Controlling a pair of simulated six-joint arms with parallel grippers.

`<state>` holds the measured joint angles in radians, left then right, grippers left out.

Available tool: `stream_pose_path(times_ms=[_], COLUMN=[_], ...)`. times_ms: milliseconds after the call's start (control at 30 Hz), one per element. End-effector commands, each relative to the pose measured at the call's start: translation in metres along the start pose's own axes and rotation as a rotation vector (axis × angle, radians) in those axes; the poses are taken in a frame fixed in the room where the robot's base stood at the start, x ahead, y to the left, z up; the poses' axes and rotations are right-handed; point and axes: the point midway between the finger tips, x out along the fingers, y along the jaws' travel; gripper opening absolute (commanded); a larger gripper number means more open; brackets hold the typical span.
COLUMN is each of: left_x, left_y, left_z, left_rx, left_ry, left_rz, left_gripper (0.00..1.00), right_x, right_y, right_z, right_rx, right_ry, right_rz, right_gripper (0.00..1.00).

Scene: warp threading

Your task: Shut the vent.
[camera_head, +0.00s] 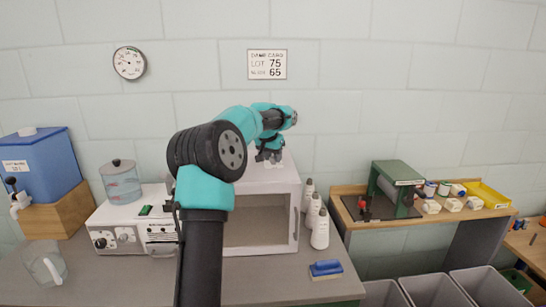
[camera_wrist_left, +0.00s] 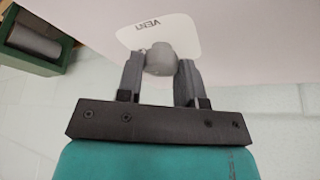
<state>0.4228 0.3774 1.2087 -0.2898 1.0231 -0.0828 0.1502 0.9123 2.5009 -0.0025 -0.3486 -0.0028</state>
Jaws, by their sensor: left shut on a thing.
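The vent knob (camera_wrist_left: 159,56) is a small grey cylinder on a white plate marked VENT (camera_wrist_left: 180,32), seen upside down in the left wrist view. My left gripper (camera_wrist_left: 160,76) has a finger on each side of the knob and is shut on it. In the head view my left gripper (camera_head: 269,156) points down at the top of the white oven-like cabinet (camera_head: 285,180). There the knob is hidden by the gripper. My right gripper is not in view.
My left arm covers part of the cabinet's front. A smaller white appliance (camera_head: 130,228) with a clear jar (camera_head: 121,185) on top stands left.

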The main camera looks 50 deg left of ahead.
Motion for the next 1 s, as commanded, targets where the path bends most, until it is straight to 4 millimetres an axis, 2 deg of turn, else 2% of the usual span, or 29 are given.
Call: stream_pose_path(times_ms=[33, 167, 567, 1000], left_x=[-0.0002, -0.0002, -0.0003, -0.0004], left_y=[0.0000, 0.0001, 0.0005, 0.0021], left_z=[-0.0001, -0.0001, 0.0001, -0.0006], left_rx=[0.000, 0.000, -0.052, -0.327], left_ry=[0.000, 0.000, 0.000, 0.001], left_rz=[0.000, 0.000, -0.022, -0.137], left_gripper=[0.22, 0.11, 0.11, 0.11], right_x=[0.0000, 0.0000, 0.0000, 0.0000], right_y=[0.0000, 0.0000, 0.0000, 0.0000], right_z=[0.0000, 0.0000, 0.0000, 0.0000], right_rx=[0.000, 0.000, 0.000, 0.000], right_ry=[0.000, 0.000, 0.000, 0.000], right_rz=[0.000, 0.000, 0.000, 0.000], right_gripper=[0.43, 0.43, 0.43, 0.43])
